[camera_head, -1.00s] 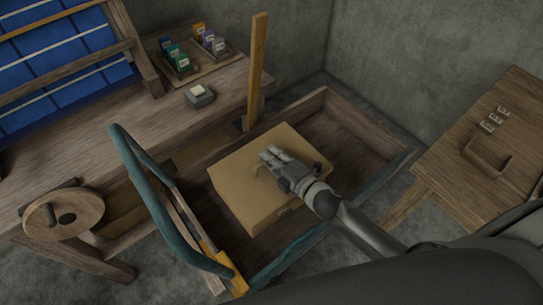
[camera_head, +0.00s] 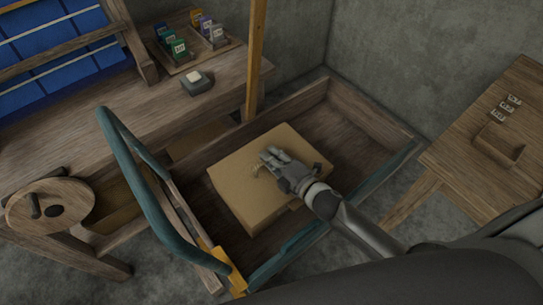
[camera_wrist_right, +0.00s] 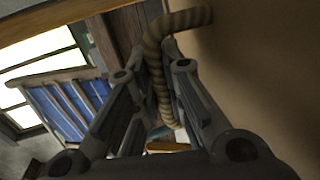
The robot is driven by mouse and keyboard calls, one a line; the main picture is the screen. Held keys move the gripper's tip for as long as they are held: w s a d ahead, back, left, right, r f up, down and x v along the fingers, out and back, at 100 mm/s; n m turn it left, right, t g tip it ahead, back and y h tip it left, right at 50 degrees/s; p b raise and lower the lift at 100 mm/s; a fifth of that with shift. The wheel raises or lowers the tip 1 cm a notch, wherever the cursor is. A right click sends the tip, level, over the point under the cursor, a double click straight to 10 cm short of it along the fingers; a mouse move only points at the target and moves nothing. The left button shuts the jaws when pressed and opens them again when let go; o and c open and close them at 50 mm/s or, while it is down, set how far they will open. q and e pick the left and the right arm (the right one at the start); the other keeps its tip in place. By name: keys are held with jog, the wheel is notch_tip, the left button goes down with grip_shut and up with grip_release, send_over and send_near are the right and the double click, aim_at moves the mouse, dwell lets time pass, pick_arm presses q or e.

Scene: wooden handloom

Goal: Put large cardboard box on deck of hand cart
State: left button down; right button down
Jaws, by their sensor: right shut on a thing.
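The large cardboard box (camera_head: 240,182) is inside the walls of the hand cart (camera_head: 372,117), toward the cart's left end, near its teal push handle (camera_head: 132,170). Whether its underside touches the deck is hidden. My right gripper (camera_head: 267,163) reaches over the box from the lower right. It is shut on the box's rope handle (camera_wrist_right: 160,75), which passes between the fingers in the right wrist view. The box's tan side (camera_wrist_right: 262,60) fills the right of that view. My left gripper is not in view.
The cart deck right of the box (camera_head: 325,135) is bare. A wooden post (camera_head: 256,60) rises behind the cart. A wooden table (camera_head: 480,150) stands at right.

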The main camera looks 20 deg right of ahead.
jog(key=shift+f+b, duration=0.5)
jog(key=shift+f, duration=0.05)
jog(key=c, duration=1.5)
grip_release()
jog(key=shift+o, duration=0.3)
jog(key=shift+v, duration=4.05)
